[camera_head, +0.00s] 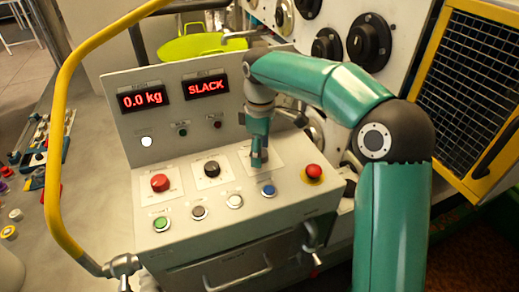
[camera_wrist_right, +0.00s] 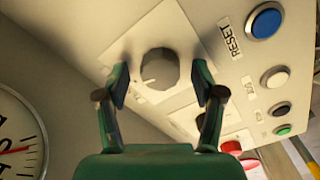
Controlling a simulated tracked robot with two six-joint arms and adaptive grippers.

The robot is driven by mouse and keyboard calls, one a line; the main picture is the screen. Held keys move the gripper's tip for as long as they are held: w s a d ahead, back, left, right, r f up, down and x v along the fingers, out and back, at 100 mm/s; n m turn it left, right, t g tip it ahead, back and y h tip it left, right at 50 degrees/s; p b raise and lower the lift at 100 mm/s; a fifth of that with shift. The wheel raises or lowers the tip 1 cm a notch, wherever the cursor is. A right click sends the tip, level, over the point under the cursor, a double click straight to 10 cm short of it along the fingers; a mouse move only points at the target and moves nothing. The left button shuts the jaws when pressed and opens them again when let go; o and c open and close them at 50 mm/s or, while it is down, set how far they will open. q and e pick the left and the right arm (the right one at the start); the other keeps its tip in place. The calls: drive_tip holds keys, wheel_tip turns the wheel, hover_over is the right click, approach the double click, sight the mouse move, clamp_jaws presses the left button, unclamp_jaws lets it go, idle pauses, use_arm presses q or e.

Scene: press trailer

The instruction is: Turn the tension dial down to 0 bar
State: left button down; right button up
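In the right wrist view, a round grey dial (camera_wrist_right: 160,68) with a pale pointer line sits on a light square plate. The line points to the lower left of that picture. Its scale is too small to read. My right gripper (camera_wrist_right: 161,82) is open, with one finger on each side of the dial. I cannot tell whether the fingers touch it. In the head view, my right gripper (camera_head: 257,157) points down at the panel and hides this dial. My left gripper is not in view.
The console (camera_head: 185,238) also carries a red button (camera_head: 160,182), a black knob (camera_head: 211,169), a blue button (camera_head: 268,190) labelled RESET, and a red stop button (camera_head: 313,172). A yellow rail (camera_head: 60,110) curves along the left. A gauge (camera_wrist_right: 18,150) shows in the wrist view.

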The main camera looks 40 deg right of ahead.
drive_tip(key=c, duration=1)
drive_tip(key=shift+r+m+p, duration=0.1)
drive_tip(key=shift+m+p, duration=0.3)
drive_tip(key=shift+c, duration=0.5)
drive_tip(key=o, duration=1.1)
drive_tip(key=shift+o, duration=0.2)
wheel_tip(320, 180, up, 12)
drive_tip(key=shift+w, duration=0.1)
